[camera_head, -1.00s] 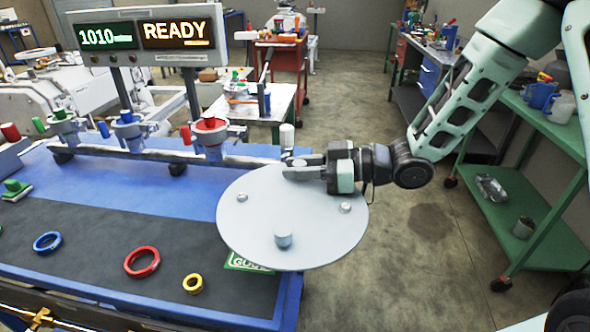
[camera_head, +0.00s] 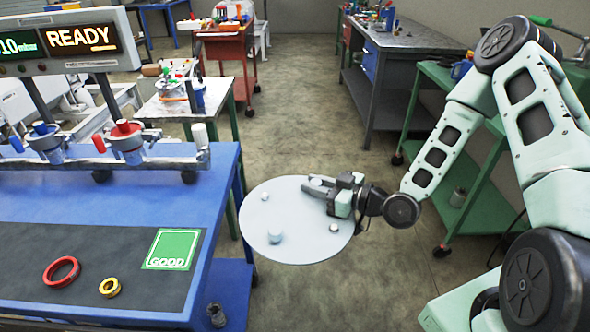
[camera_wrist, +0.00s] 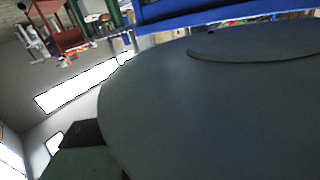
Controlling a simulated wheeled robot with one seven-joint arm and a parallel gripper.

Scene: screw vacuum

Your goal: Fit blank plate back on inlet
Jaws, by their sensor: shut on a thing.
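A large, round, pale plate (camera_head: 290,205) with several small knobs on its face, which I take to be the blank plate, hangs in the air right of the blue bench. My gripper (camera_head: 318,187) is shut on its upper right part near the rim. The plate's underside (camera_wrist: 210,115) shows dark grey in the wrist view and fills much of it, with a curved raised edge. The fingertips are not clear in the wrist view. I cannot make out the inlet for certain in either view.
The blue bench (camera_head: 221,190) at left holds a green GOOD card (camera_head: 172,247), a red ring (camera_head: 61,271), a yellow ring (camera_head: 109,287) and a valve manifold (camera_head: 125,142). A READY display (camera_head: 84,40) stands behind. A green shelf trolley (camera_head: 470,205) is at right. Floor between is clear.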

